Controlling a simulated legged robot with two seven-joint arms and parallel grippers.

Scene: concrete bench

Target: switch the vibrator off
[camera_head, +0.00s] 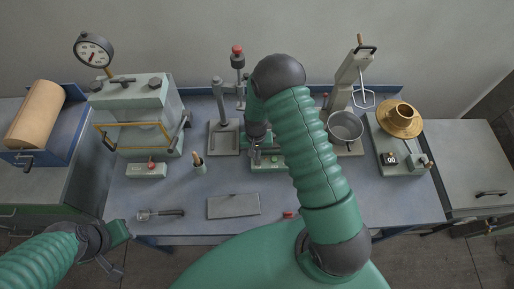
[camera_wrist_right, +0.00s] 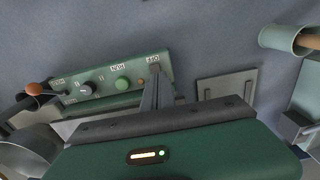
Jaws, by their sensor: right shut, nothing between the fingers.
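A green control panel (camera_head: 268,164) stands mid-bench in the head view, partly behind my right arm. The wrist view shows its face (camera_wrist_right: 104,82) with a dark dial, a green button (camera_wrist_right: 123,84) near a RUN label, a small orange lamp (camera_wrist_right: 141,82) and an OFF label (camera_wrist_right: 153,58). My right gripper (camera_wrist_right: 155,72) is shut and empty, its fingertips at the panel's OFF end. The fingers hide whatever control is there, and contact cannot be told. My left gripper (camera_head: 113,250) is low at the left in the head view, away from the panel; its jaws are unclear.
A cup (camera_head: 200,167) with a tool stands left of the panel. A stand base (camera_head: 224,138) is close by. A metal bowl (camera_head: 345,125) stands right of my arm. A press-like machine (camera_head: 135,105) with a gauge is at the left. A flat plate (camera_head: 233,206) lies in front.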

